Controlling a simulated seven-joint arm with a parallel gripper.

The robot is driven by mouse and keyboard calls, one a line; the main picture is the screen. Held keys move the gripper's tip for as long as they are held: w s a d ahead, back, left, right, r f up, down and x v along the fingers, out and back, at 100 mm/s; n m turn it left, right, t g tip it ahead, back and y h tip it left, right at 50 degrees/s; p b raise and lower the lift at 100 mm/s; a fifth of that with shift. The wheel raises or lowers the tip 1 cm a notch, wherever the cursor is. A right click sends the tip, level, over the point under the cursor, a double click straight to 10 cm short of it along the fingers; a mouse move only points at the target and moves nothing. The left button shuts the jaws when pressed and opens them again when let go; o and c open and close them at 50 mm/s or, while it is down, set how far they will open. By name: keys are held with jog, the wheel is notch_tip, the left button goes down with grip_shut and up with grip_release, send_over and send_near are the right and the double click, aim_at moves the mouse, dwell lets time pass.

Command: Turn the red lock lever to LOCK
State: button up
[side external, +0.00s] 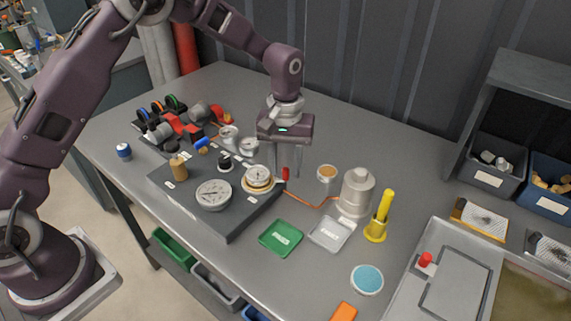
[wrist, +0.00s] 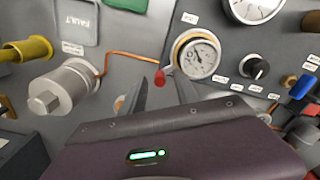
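The red lock lever (side external: 285,173) is a small red knob at the right edge of the dark pump panel (side external: 228,228), next to a brass-rimmed gauge (side external: 258,178). In the wrist view the red knob (wrist: 160,77) shows just beyond the gap between my fingers, left of the gauge (wrist: 198,54). My gripper (side external: 288,172) points down at the lever, and its fingers are apart with nothing held between them; it also shows in the wrist view (wrist: 156,92). I cannot tell whether a finger touches the knob. The lever's LOCK marking is not readable.
A copper tube (side external: 312,204) runs from beside the lever to a grey cylinder (side external: 356,193). A larger white gauge (side external: 213,194) and a black knob (side external: 224,161) stand on the panel. The table behind the gripper is bare.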

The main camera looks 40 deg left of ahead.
grip_shut()
dwell(1.4)
